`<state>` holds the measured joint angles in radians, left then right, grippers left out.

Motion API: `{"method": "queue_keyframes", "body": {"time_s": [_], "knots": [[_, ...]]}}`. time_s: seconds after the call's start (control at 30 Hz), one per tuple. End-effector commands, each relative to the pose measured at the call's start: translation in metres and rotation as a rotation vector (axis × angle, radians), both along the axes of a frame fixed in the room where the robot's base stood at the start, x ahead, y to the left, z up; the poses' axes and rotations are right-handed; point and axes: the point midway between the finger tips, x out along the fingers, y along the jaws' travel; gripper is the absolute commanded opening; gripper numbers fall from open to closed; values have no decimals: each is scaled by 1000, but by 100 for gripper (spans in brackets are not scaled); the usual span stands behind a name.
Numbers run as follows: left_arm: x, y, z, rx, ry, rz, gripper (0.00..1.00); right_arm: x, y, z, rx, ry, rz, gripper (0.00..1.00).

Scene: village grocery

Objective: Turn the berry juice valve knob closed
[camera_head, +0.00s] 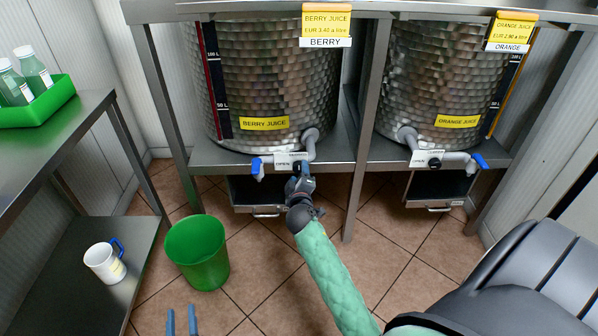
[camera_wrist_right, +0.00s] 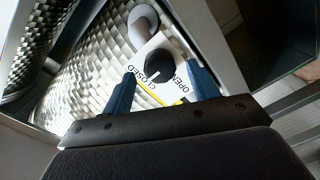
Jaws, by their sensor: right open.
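The berry juice tank (camera_head: 265,80) stands at the back with a grey pipe and a white valve plate (camera_head: 284,160) below it. The black valve knob (camera_wrist_right: 158,64) sits on that plate, between the words OPEN on the right and CLOSED on the left in the right wrist view. In the head view my gripper partly hides it. My right gripper (camera_head: 300,182) is open in front of the knob, its blue fingers (camera_wrist_right: 161,72) on either side of it. I cannot tell whether they touch it. My left gripper (camera_head: 181,320) is open and empty at the bottom edge.
The orange juice tank (camera_head: 440,80) with its own valve knob (camera_head: 434,163) stands to the right. A blue spout handle (camera_head: 257,167) is left of the berry plate. A green bin (camera_head: 198,252) is on the floor; a white mug (camera_head: 104,263) is on the left lower shelf.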

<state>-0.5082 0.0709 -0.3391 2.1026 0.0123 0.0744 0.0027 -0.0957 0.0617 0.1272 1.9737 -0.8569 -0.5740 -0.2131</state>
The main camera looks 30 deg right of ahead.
Motion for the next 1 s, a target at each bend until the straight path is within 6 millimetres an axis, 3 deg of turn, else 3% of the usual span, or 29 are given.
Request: {"method": "queue_keyframes", "body": {"time_s": [0.2, 0.4, 1.0], "knots": [[-3, -1, -22, 15, 64, -5, 36, -30, 18, 1, 1, 2, -1, 59], [-6, -1, -35, 23, 96, -8, 36, -46, 28, 2, 0, 1, 0, 59], [-5, 0, -32, 24, 92, -5, 36, -48, 29, 2, 0, 0, -1, 59]]}}
